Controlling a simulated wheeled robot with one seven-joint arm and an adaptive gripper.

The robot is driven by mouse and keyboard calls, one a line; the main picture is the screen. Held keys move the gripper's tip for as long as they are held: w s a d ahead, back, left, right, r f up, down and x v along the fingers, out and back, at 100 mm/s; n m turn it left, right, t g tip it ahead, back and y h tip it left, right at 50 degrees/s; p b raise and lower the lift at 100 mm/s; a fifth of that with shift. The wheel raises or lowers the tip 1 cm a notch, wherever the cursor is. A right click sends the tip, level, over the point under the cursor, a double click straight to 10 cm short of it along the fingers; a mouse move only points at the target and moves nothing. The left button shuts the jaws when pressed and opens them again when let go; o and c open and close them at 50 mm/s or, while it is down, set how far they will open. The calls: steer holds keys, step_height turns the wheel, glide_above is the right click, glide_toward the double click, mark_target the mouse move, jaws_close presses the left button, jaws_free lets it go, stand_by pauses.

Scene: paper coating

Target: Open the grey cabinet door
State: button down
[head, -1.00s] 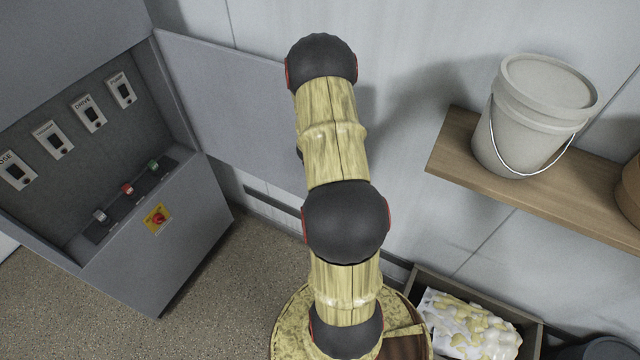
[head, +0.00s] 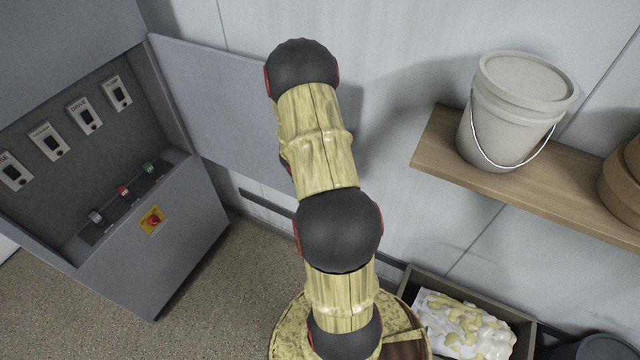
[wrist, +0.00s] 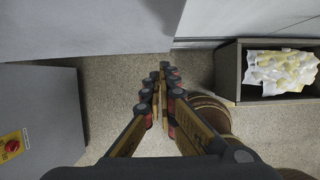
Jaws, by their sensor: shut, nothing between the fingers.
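The grey cabinet (head: 160,255) stands at the left in the head view. Its grey door (head: 222,105) stands swung out to the right of the opening, and the inside panel with switches shows. My arm covers the door's right edge in the head view. My gripper (wrist: 163,72) shows in the wrist view with its fingers together and empty, pointing at the floor area. A large grey panel, apparently the door (wrist: 100,25), spans the top left of the wrist view, apart from the fingertips. The cabinet's lower front (wrist: 55,110) is at the left there.
A wooden shelf (head: 440,150) with a white lidded bucket (head: 515,115) is on the wall at the right. A crate (wrist: 229,75) holding a white and yellow bundle (wrist: 280,70) sits on the floor below.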

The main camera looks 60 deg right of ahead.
steer(key=p+v, duration=0.1)
steer(key=v, duration=0.7)
steer(key=shift+w+r, duration=0.35)
steer(key=shift+r, duration=0.15)
steer(key=shift+d, duration=0.1)
